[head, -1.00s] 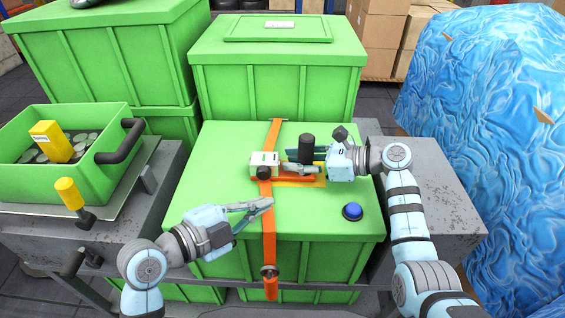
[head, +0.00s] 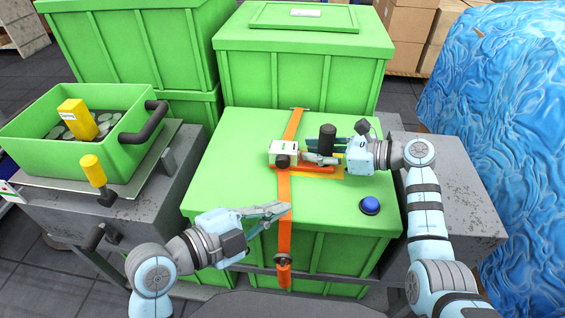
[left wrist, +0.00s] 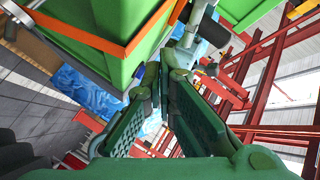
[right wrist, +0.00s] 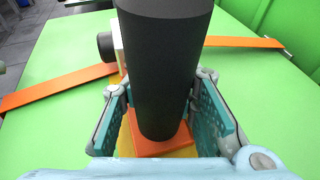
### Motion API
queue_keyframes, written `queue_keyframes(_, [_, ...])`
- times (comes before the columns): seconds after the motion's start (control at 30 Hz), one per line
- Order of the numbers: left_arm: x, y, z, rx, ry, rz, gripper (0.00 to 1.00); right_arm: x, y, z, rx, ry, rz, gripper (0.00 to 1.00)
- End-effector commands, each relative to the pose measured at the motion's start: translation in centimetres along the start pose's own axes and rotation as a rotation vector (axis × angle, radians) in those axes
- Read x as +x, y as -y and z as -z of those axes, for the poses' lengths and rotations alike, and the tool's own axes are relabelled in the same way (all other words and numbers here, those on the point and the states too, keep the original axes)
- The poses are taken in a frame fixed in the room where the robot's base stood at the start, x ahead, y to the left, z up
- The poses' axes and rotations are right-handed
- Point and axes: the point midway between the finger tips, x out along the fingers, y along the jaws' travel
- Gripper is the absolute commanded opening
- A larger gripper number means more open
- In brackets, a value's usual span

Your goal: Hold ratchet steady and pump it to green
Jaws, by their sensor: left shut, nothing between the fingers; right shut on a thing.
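The ratchet (head: 284,153) is a white block with a dark round knob and a small green mark on top. It sits on the orange strap (head: 285,190) that runs over the green crate lid. Its upright black handle (head: 327,138) stands on an orange bar to the block's right. My right gripper (head: 325,153) is shut on this handle; in the right wrist view the handle (right wrist: 165,70) stands between the finger pads. My left gripper (head: 284,210) is shut and empty near the strap, at the lid's front, apart from the ratchet. Any reading on the ratchet is too small to tell.
A blue button (head: 370,205) is on the lid at right. A green bin (head: 120,160) with round pieces and a yellow block stands on the left bench. A yellow-topped lever (head: 91,170) is in front of it. Blue-wrapped cargo (head: 500,120) rises at right.

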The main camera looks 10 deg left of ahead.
Motion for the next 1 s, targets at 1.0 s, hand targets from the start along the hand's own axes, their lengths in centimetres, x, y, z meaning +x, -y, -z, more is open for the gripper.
queue_keyframes(1.0, [6.1, 4.4, -4.5, 0.0, 0.0, 0.0, 0.0, 0.0, 0.0, 0.2, 0.003, -0.004, -0.001, 0.11])
